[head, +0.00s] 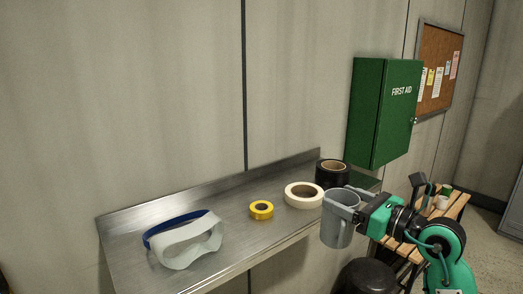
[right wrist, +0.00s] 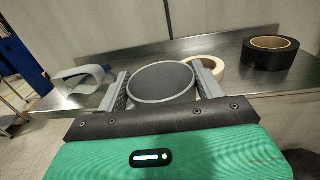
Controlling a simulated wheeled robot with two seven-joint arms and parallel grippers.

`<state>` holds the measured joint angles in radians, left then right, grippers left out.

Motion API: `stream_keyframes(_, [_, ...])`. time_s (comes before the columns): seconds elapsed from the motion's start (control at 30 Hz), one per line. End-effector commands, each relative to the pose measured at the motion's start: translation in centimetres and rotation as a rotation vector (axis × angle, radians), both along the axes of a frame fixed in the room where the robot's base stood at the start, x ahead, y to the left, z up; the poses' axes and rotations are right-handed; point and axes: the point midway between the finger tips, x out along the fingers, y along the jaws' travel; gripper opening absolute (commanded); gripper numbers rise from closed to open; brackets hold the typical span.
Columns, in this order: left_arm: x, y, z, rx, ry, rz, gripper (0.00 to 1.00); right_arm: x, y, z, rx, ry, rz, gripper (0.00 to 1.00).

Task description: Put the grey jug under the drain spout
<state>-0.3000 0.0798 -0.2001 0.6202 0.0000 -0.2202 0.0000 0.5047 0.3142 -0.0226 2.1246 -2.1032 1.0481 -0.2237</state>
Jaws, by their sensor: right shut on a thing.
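The grey jug (head: 337,228) is upright at the front edge of the steel shelf in the head view, at its right end. My right gripper (head: 354,208) is shut on the jug, coming from the right. In the right wrist view the jug (right wrist: 162,82) sits between the two fingers of my right gripper (right wrist: 164,92), its round open mouth facing up. It appears held in front of the shelf edge; its underside is not clearly visible against a support. My left gripper is not in view. I see no drain spout in either view.
The steel shelf (head: 222,215) holds goggles (head: 187,243), yellow tape (head: 261,210), white tape (head: 303,195) and black tape (head: 332,174). A green first aid cabinet (head: 383,112) hangs above its right end. A black round object (head: 369,277) and a wooden slatted bench (head: 452,206) stand at right.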

Motion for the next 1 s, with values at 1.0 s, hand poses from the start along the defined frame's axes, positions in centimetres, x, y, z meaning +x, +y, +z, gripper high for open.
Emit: stream_keyframes(1.0, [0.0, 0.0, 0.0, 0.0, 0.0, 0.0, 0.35, -9.4, -2.8, -23.0, 0.01, 0.001, -0.23, 0.26])
